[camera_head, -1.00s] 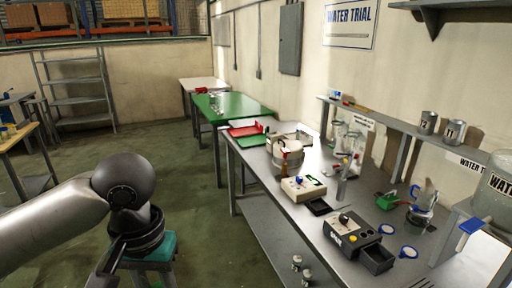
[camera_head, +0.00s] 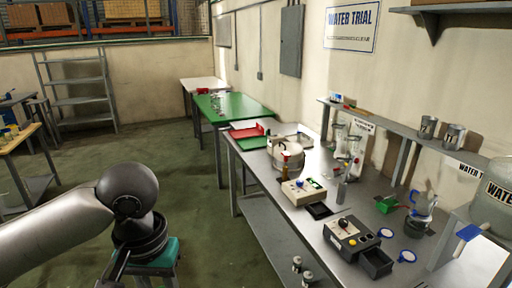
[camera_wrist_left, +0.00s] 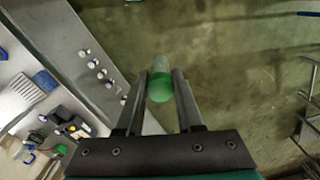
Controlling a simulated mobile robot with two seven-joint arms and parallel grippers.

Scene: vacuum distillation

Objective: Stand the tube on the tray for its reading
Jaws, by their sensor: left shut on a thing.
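My left gripper (camera_wrist_left: 160,76) is shut on a tube (camera_wrist_left: 161,63) with a green end. In the left wrist view the tube sits between the two dark fingers, over the floor beside the bench. In the head view my left gripper is at the bottom left, left of the bench, and the tube cannot be made out there. Small black trays (camera_head: 319,210) adjoin the white instrument (camera_head: 303,191) and the dark grey instrument (camera_head: 350,235). Which tray is meant cannot be told. My right gripper is not in view.
The long grey bench (camera_head: 312,238) holds a pot (camera_head: 287,158), glassware (camera_head: 353,146), a kettle-like vessel (camera_head: 423,203) and blue-rimmed discs (camera_head: 407,255). A red tray (camera_head: 247,131) lies at its far end. A green table (camera_head: 233,108) stands beyond. Open floor lies left of the bench.

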